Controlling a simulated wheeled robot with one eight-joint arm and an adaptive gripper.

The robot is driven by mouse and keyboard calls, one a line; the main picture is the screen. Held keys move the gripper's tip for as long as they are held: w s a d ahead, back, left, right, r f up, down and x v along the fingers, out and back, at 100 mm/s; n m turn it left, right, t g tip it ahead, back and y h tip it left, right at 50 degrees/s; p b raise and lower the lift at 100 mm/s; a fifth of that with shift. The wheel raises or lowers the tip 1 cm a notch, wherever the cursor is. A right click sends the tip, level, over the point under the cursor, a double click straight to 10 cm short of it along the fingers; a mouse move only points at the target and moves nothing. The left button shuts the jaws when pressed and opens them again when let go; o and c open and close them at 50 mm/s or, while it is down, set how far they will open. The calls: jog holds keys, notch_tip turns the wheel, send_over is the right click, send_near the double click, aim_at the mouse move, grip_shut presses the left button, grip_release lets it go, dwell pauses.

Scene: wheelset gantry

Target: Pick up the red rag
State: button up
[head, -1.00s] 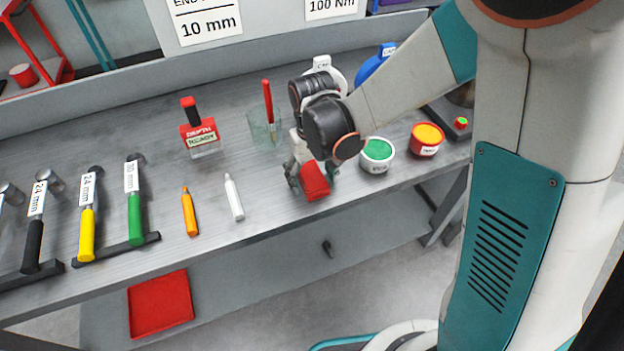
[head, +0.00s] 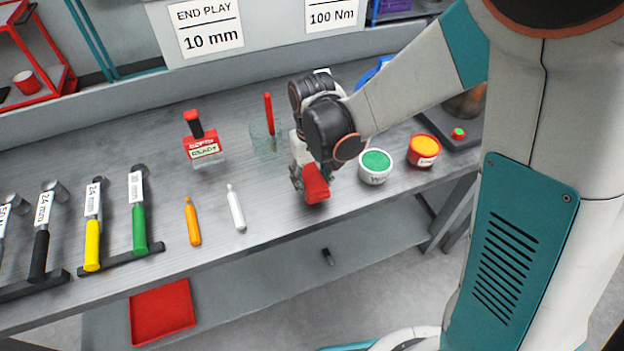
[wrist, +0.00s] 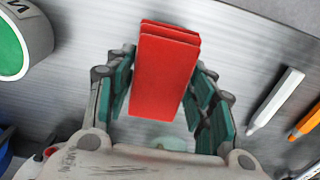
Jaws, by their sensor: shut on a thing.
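The red rag (head: 316,187) is a folded, layered red block near the front edge of the bench, seen in the head view. In the wrist view the rag (wrist: 163,70) stands between the teal finger pads of my gripper (wrist: 158,98). My gripper (head: 309,180) is shut on the rag. The wrist and arm hide part of the gripper in the head view. I cannot tell whether the rag is clear of the bench top.
A green-topped tub (head: 375,167) stands close to the right of the rag, with an orange-topped red tub (head: 424,150) beyond. A white marker (head: 236,207) and an orange marker (head: 192,221) lie to the left. A clear cup (head: 264,140) stands behind.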

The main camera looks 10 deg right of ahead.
aim_at(312, 177)
notch_tip(312, 177, up, 17)
jog(key=p, duration=1)
jog(key=shift+f+p, duration=0.15)
jog(key=shift+p, duration=0.2)
